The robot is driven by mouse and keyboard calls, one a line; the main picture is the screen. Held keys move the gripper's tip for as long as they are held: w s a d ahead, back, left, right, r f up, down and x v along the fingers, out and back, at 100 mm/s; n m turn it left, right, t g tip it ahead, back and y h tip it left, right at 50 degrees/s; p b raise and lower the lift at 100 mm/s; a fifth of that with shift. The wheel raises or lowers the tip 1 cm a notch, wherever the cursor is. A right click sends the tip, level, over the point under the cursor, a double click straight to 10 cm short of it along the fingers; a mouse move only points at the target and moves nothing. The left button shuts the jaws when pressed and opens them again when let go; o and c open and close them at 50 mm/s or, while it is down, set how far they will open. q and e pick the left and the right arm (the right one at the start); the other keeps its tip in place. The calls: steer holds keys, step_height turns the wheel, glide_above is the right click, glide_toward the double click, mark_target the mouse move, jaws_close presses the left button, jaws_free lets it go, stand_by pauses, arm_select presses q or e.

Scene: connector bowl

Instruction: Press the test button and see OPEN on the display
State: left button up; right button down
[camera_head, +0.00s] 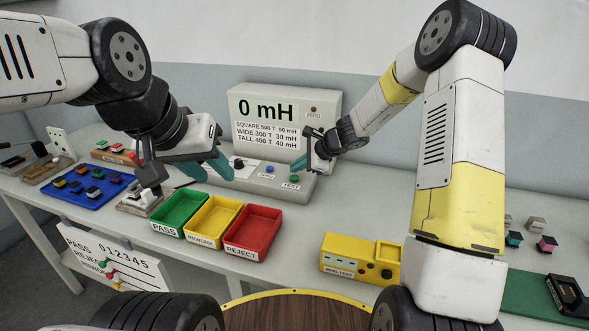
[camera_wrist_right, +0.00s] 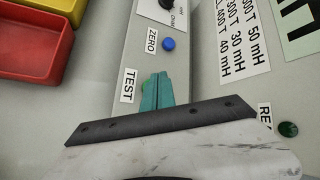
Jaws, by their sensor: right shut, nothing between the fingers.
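The tester's display (camera_head: 267,112) reads "0 mH" in large letters above lines for SQUARE, WIDE and TALL. On its sloped panel the green test button (camera_head: 294,178) sits above its TEST label, right of a blue button (camera_head: 270,168). My right gripper (camera_head: 299,163) is just above the test button, pointing down. In the right wrist view its teal fingers (camera_wrist_right: 157,92) are shut and empty beside the TEST label (camera_wrist_right: 129,86), hiding most of the button; I cannot tell whether they touch it. My left gripper (camera_head: 213,174) is open and empty, left of the panel.
Green (camera_head: 179,212), yellow (camera_head: 214,221) and red (camera_head: 252,231) trays stand in front of the tester. A yellow ring test box (camera_head: 345,262) is at the front right. A blue tray (camera_head: 88,190) of small parts lies left. Bare table lies between red tray and yellow box.

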mark_target(297, 178)
stand_by(0.5)
steer(key=shift+f, duration=0.4)
steer(key=shift+f, duration=0.55)
stand_by(0.5)
steer(key=shift+r, duration=0.95)
steer(key=shift+r, duration=2.55)
